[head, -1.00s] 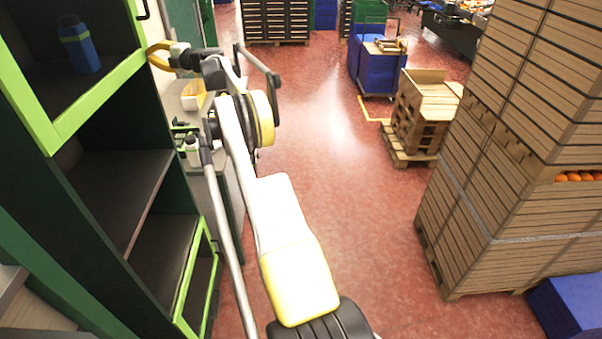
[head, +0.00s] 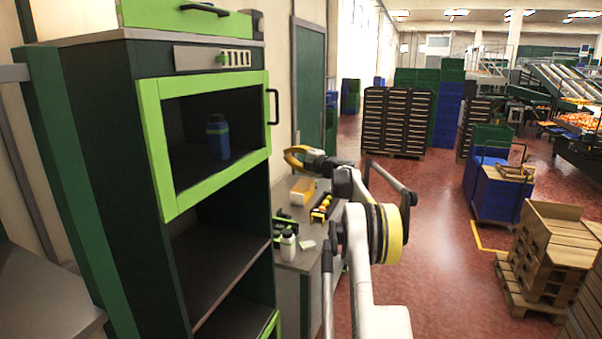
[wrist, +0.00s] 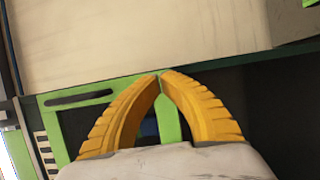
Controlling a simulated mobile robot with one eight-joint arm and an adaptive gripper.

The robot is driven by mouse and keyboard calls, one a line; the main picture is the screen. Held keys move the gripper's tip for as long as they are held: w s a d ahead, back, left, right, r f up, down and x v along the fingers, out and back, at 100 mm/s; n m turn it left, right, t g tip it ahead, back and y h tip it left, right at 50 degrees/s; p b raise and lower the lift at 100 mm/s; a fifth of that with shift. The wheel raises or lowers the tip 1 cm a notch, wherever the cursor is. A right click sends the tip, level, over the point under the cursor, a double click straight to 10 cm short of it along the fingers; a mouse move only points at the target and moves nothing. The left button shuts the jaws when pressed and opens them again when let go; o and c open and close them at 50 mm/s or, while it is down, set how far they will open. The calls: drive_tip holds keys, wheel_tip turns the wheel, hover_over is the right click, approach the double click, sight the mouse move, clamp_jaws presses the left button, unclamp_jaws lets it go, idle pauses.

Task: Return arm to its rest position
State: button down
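My gripper (head: 290,154) is held out in front of the tall dark cabinet (head: 222,250), to the right of its green-framed upper compartment. In the wrist view its two yellow fingers (wrist: 161,76) curve together and their tips meet, with nothing held between them. My white arm stretches forward from the bottom of the head view, bent at the wrist. A blue bottle (head: 218,137) stands inside the upper compartment, apart from the gripper. Through the gap between the fingers the wrist view shows part of the green frame and something blue.
A grey counter (head: 305,262) beyond the cabinet holds a white bottle (head: 288,245), an open box (head: 303,190) and a dark tray with round yellow-orange items. Wooden crates (head: 550,250) stand at right. Red floor is open between the arm and the crates.

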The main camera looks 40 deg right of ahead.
drive_tip(key=s+d, duration=0.3)
drive_tip(key=s, duration=0.4)
drive_tip(key=w+a+r+m+t+h+b, duration=0.1)
drive_tip(key=w+a+r+m+h+b, duration=0.15)
drive_tip(key=a+r+m, duration=0.4)
drive_tip(key=w+a+r+m+h+b, duration=0.1)
drive_tip(key=a+r+m+h+b, duration=0.2)
drive_tip(key=a, duration=0.6)
drive_tip(key=s+a+f+m+g+h+b, duration=0.2)
drive_tip(key=s+a+m+h+b, duration=0.15)
drive_tip(key=a, duration=0.35)
drive_tip(key=s+a+f+m+g+y+b, duration=0.2)
drive_tip(key=s+a+f+g+y+b, duration=0.2)
drive_tip(key=s+a+f, duration=1.4)
drive_tip(key=s+a+f+m+g+y+b, duration=0.3)
drive_tip(key=s+a+f+g+b, duration=0.3)
drive_tip(key=s+a+f, duration=1.2)
wheel_tip(320, 180, down, 6)
drive_tip(key=shift+s+a+r+y+b, duration=0.25)
drive_tip(key=shift+a+y+b, duration=0.1)
drive_tip(key=shift+y+b, duration=0.4)
